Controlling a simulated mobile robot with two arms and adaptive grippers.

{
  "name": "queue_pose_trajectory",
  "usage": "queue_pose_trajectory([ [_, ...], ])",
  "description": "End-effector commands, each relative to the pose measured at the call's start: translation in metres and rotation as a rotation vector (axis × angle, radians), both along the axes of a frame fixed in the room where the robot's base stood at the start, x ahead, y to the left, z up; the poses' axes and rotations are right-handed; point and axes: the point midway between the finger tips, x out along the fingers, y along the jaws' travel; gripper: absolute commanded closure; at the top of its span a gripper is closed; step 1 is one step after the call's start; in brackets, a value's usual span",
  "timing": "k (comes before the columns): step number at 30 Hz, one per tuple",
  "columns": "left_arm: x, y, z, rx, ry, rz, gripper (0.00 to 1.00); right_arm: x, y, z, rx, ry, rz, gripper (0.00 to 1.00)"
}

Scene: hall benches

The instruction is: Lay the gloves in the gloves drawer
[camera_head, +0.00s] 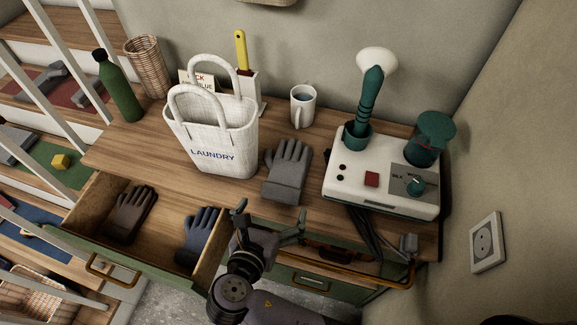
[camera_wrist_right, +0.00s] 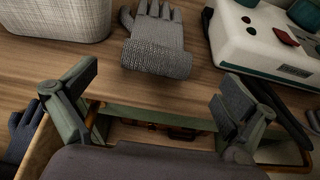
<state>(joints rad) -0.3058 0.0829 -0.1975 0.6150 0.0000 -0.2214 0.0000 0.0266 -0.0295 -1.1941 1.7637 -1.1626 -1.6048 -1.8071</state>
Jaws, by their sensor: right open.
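A light grey glove (camera_head: 287,171) lies on the wooden bench top, right of the laundry bag; its knitted cuff faces me in the right wrist view (camera_wrist_right: 157,56). The open drawer (camera_head: 120,262) at the front left holds a dark brown-grey glove (camera_head: 131,212) and a blue glove (camera_head: 200,234). The blue glove also shows at the left edge of the wrist view (camera_wrist_right: 22,128). My right gripper (camera_head: 270,217) is open and empty near the bench's front edge, on the near side of the grey glove and apart from it. My left gripper is not in view.
A white laundry bag (camera_head: 212,138) stands left of the grey glove, a white and green machine (camera_head: 385,180) right of it. A mug (camera_head: 303,106) and green bottle (camera_head: 118,88) stand behind. A second drawer (camera_head: 312,280) at right is slightly open. A white-railed staircase is at left.

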Motion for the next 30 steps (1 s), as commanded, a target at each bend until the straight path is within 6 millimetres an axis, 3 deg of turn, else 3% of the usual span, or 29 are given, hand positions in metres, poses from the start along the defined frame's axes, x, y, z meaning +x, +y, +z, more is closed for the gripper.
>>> queue_pose_trajectory([
  [3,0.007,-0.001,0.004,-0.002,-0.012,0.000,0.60,0.019,-0.006,-0.007,-0.002,-0.001,-0.001,0.00],
  [7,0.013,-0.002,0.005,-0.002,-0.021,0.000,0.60,0.029,-0.009,-0.012,-0.001,0.000,0.001,0.00],
  [11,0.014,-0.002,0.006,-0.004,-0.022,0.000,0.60,0.036,-0.011,-0.015,0.000,0.000,0.000,0.00],
  [19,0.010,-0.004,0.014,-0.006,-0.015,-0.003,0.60,0.071,-0.020,-0.028,-0.002,0.001,0.000,0.00],
  [30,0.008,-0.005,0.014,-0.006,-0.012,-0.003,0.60,0.079,-0.022,-0.033,0.001,0.002,0.001,0.02],
])
